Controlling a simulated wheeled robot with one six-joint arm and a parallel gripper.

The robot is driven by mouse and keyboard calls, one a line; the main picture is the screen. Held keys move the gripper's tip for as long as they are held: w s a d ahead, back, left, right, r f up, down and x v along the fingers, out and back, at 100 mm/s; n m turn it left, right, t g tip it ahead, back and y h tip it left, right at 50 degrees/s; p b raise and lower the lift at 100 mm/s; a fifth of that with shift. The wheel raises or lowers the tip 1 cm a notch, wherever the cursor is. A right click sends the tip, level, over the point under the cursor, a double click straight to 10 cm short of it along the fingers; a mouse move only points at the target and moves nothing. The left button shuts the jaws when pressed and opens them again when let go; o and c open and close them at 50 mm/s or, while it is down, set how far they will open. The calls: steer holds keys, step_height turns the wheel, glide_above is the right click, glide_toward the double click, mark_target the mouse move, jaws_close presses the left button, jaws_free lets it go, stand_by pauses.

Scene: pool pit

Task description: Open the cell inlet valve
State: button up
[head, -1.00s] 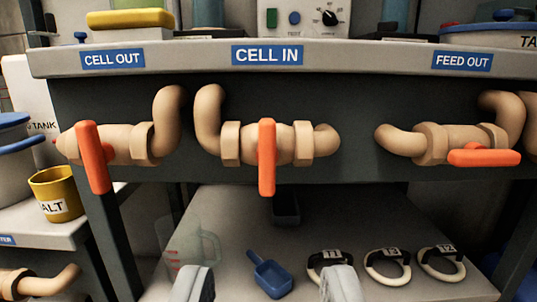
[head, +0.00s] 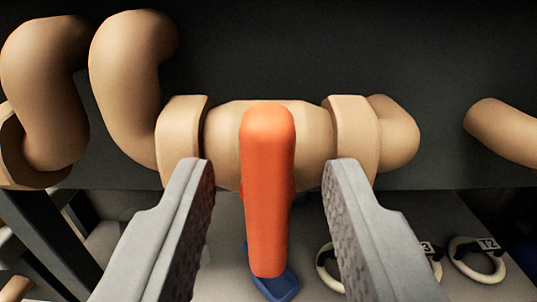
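The cell inlet valve (head: 309,132) fills the middle of the head view, a tan pipe body with a collar on each side. Its orange handle (head: 267,190) hangs straight down, crosswise to the pipe. My gripper (head: 268,175) is open, with one grey finger on each side of the handle. A gap shows between each finger and the handle. The fingertips overlap the lower part of the valve collars in the picture; I cannot tell whether they touch. The CELL IN label is out of view now.
A tan pipe elbow (head: 45,90) with part of a collar is at the left, and another pipe end (head: 505,130) at the right. Below are a blue scoop (head: 278,288), partly hidden behind the handle, and several ringed items, one being the T2 ring (head: 478,262), on the lower shelf.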

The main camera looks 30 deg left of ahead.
steer(key=shift+w+a, duration=0.1)
steer(key=shift+c, duration=0.5)
jaws_close()
steer(key=shift+n, duration=0.4)
steer(key=n, duration=0.3)
steer(key=shift+a+f+n, duration=0.1)
steer(key=shift+a+n, duration=0.05)
steer(key=shift+n, duration=0.25)
steer(key=n, duration=0.4)
steer(key=shift+a+n, duration=0.1)
steer(key=shift+n, duration=0.2)
steer(key=n, duration=0.4)
steer(key=shift+s+f, duration=0.2)
steer(key=n, duration=0.4)
steer(key=shift+f+n, duration=0.15)
steer(key=shift+n, duration=0.15)
steer(key=shift+a, duration=0.1)
